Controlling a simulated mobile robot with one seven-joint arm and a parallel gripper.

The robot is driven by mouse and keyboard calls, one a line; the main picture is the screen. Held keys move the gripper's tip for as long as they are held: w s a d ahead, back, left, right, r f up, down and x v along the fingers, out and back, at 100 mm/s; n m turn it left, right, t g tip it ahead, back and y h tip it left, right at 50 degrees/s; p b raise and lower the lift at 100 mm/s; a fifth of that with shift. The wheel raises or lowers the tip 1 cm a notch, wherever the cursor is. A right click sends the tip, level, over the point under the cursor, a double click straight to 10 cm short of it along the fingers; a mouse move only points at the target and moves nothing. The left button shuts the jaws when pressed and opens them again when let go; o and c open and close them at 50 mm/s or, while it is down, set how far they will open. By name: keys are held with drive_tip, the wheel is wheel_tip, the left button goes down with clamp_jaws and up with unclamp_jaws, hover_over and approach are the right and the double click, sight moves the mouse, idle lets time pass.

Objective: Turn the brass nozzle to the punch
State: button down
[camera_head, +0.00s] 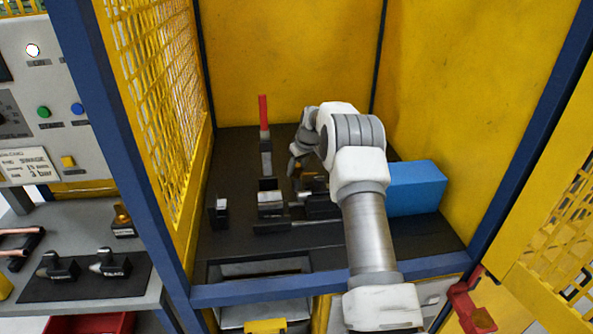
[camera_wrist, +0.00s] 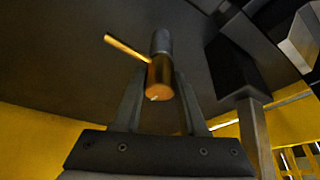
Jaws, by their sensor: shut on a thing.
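The brass nozzle (camera_wrist: 160,78) is a short upright cylinder with a thin brass rod sticking out to the upper left in the wrist view. My gripper (camera_wrist: 160,85) has one finger on each side of it and is shut on it. In the head view my gripper (camera_head: 297,165) is low over the dark bench inside the yellow cell, and only a small brass-coloured patch shows beside it. A dark fixture with metal blocks (camera_head: 270,198) stands just left of my gripper. I cannot tell for certain which part is the punch.
A red-handled lever (camera_head: 264,113) stands upright behind the fixture. A blue box (camera_head: 416,187) is at the right of the bench. A small dark block (camera_head: 219,211) stands at the left. Yellow walls and a blue frame post (camera_head: 128,150) bound the cell.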

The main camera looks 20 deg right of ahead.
drive_tip(key=m+h+b, duration=0.1)
drive_tip(key=m, duration=0.1)
drive_tip(key=shift+f+m, duration=0.1)
drive_tip(key=shift+m, duration=0.2)
drive_tip(key=m+h, duration=0.1)
drive_tip(key=m, duration=0.2)
drive_tip(key=shift+m+b, duration=0.3)
drive_tip(key=shift+b, duration=0.1)
drive_tip(key=m+h, duration=0.1)
drive_tip(key=m, duration=0.2)
drive_tip(key=shift+m+h, duration=0.3)
drive_tip(key=shift+m+g+h, duration=0.5)
drive_tip(key=shift+m+g, duration=0.2)
drive_tip(key=shift+m, duration=0.9)
drive_tip(key=shift+c, duration=2.2)
unclamp_jaws()
